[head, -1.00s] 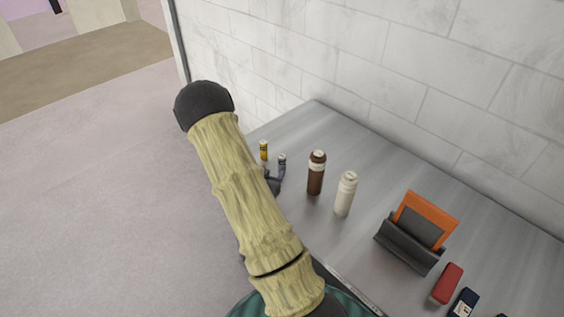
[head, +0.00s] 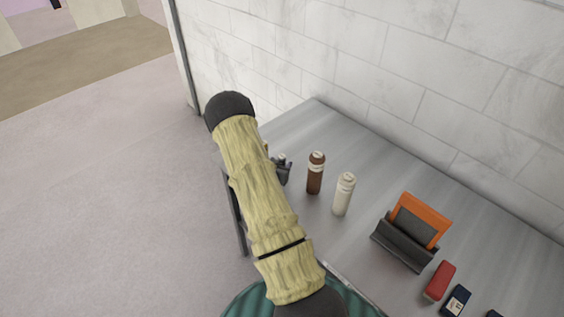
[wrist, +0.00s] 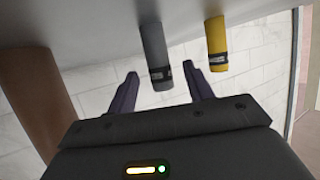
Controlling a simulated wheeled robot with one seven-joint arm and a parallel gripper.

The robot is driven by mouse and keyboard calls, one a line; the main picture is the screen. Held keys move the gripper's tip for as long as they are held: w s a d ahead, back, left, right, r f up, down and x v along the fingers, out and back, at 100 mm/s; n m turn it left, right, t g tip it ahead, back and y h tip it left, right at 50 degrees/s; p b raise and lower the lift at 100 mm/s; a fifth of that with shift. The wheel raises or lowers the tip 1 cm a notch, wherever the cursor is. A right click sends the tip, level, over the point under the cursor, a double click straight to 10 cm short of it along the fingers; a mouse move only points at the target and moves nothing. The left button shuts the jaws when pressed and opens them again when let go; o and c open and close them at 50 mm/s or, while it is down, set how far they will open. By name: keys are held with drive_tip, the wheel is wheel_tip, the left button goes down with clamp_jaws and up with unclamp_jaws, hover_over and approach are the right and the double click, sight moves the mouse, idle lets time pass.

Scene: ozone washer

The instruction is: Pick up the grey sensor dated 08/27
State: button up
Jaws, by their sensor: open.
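The grey sensor (wrist: 157,50) is a slim cylinder with a dark label band near its end. In the wrist view it stands between the two fingers of my gripper (wrist: 160,72), with a gap visible on each side. The date on its label is too small to read. In the head view, only the top of the grey sensor (head: 282,157) shows beside my gripper (head: 285,172), which my arm partly hides. A yellow sensor (wrist: 216,48) stands to the right of the grey one in the wrist view; my arm hides it in the head view.
A brown bottle (head: 316,174) and a white bottle (head: 344,195) stand right of my gripper on the grey metal table (head: 310,120). Further right are a dark holder with an orange item (head: 425,215), a red block (head: 439,281) and a dark blue block (head: 457,300). A tiled wall runs behind.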

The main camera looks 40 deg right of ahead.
sight(281, 163)
drive_tip(key=shift+p+x, duration=0.35)
drive_tip(key=shift+x, duration=1.15)
drive_tip(key=shift+r, duration=0.1)
drive_tip(key=c, duration=1.1)
